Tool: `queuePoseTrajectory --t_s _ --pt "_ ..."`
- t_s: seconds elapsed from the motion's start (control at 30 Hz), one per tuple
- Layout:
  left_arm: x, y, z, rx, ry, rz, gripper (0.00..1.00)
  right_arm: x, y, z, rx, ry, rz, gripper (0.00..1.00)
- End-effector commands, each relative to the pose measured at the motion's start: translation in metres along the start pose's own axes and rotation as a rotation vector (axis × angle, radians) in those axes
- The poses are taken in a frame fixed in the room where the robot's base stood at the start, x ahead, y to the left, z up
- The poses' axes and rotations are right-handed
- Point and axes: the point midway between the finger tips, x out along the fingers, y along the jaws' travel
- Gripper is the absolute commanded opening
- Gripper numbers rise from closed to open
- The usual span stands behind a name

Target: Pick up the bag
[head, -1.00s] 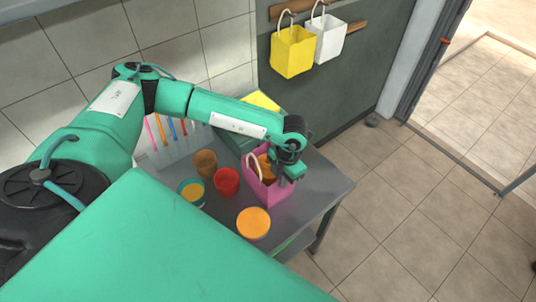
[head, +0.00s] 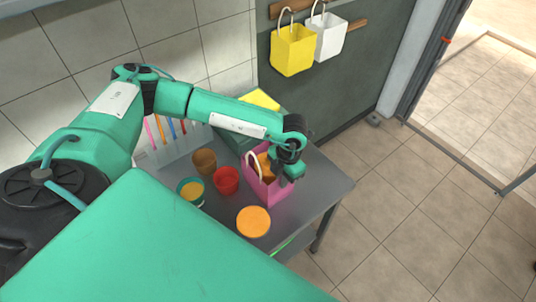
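A pink bag (head: 260,188) with a white handle stands upright on the grey metal table, near its right part. An orange-brown item (head: 264,160) shows inside its opening. My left gripper (head: 284,180) points down at the bag's right side, and its fingers overlap the bag's rim in the picture. The fingertips are small and partly hidden, so I cannot tell whether they are closed on the bag. My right gripper is not in view.
On the grey table (head: 318,190) are a red cup (head: 226,180), a brown cup (head: 204,161), a teal cup (head: 190,192) and an orange round lid (head: 253,222). Yellow (head: 293,50) and white (head: 328,38) bags hang on the wall. The floor to the right is free.

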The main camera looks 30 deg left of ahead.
Motion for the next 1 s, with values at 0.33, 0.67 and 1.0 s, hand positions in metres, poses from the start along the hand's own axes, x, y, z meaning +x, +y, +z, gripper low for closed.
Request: queuePoseTrajectory --t_s 0.33,0.67,1.0 --pt "-0.001 0.000 0.000 0.000 -0.001 0.000 0.00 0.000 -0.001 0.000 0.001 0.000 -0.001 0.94" --pt "-0.006 0.000 0.000 0.000 -0.001 0.001 0.00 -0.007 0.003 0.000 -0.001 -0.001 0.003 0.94" --pt "-0.062 0.000 -0.006 0.001 -0.006 0.000 0.00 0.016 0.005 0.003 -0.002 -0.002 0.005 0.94"
